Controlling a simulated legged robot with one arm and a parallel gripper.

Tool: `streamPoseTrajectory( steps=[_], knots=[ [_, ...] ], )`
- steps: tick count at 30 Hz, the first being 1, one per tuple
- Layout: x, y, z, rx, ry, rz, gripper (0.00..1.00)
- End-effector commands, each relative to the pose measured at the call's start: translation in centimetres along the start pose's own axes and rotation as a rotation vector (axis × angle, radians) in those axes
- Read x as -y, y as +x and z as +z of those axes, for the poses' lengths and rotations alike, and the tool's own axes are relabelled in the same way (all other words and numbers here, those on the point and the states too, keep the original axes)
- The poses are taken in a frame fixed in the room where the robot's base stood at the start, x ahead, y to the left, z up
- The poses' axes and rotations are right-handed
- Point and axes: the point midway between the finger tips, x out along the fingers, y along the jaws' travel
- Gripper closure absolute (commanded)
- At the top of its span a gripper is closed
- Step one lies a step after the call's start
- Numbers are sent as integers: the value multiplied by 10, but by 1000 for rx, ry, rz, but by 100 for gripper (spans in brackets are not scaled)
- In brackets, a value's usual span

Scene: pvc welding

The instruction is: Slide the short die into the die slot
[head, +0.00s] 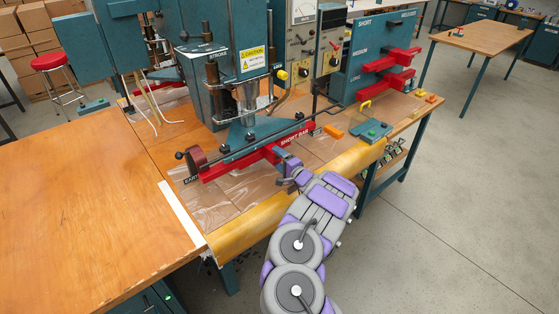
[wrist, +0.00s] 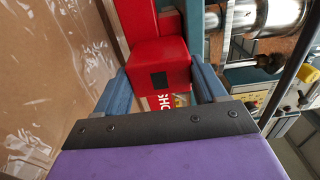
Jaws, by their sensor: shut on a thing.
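The short die is a red bar (head: 222,167) lettered "SHORT BAR", under the teal press head in the head view. My gripper (head: 283,158) reaches it from the front right and is shut on its red block-shaped handle. In the wrist view the red block (wrist: 160,62) with a dark square fills the space between the two blue fingers of my gripper (wrist: 158,80). Part of the lettering shows below the block. The die slot is hidden or hard to make out beneath the press head (head: 250,133), and I cannot tell whether the die is seated in it.
An orange block (head: 333,131) and a teal plate (head: 371,131) lie on the bench near the die. Clear plastic sheet (head: 225,200) covers the bench front. A wooden table (head: 90,215) adjoins at left.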

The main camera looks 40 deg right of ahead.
Motion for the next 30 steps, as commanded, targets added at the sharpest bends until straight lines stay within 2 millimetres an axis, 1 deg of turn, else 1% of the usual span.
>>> streamPoseTrajectory(
  steps=[16,17,26,30],
  knots=[
    [2,12,1,2,0,-3,100],
    [2,12,1,1,1,-4,28],
    [1,12,0,0,1,-2,0],
    [0,12,0,0,1,-1,0]
  ],
)
